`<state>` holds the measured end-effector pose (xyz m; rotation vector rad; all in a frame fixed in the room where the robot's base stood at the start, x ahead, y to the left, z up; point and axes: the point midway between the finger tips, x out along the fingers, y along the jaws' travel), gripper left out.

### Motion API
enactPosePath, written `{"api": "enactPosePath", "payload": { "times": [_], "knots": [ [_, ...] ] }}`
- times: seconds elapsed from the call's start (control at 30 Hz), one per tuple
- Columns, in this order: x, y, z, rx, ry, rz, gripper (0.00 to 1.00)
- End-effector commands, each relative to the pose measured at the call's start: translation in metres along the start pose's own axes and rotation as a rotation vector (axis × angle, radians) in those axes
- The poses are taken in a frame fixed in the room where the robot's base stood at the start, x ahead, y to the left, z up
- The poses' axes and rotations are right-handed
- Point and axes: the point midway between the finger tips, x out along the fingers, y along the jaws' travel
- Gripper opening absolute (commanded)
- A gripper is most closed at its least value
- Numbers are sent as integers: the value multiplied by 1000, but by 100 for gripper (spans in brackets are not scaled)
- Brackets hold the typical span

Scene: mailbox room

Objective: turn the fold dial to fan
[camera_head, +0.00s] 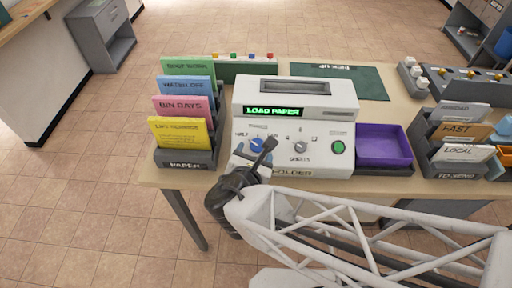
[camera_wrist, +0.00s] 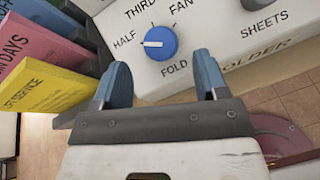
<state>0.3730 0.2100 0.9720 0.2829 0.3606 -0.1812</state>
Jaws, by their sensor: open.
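The blue fold dial (camera_head: 257,145) is on the sloped front of the white folder machine (camera_head: 295,95). In the wrist view the dial (camera_wrist: 163,43) shows whole, with its white pointer mark toward HALF on the left. THIRD is above it, FAN at its upper right and FOLD below. My gripper (camera_wrist: 161,62) is open and empty, its two blue-grey fingers apart on either side just below the dial in that picture. In the head view my gripper (camera_head: 258,158) is just in front of the dial and hides part of the panel. I cannot tell whether it touches.
A grey sheets knob (camera_head: 301,146) and a green button (camera_head: 338,147) are right of the dial. The display (camera_head: 273,112) reads LOAD PAPER. A rack of coloured paper (camera_head: 187,158) stands close on the left. A purple tray (camera_head: 383,147) and a letter rack (camera_head: 450,165) are on the right.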

Motion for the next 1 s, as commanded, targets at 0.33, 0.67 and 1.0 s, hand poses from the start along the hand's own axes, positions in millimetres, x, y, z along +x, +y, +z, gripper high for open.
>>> {"api": "enactPosePath", "payload": {
  "times": [0.33, 0.67, 1.0],
  "knots": [
    [24, 0, 0, 1, 0, -1, 67],
    [35, 0, 0, 0, 0, 0, 67],
    [35, 0, 0, 1, 0, 0, 64]
  ]
}}
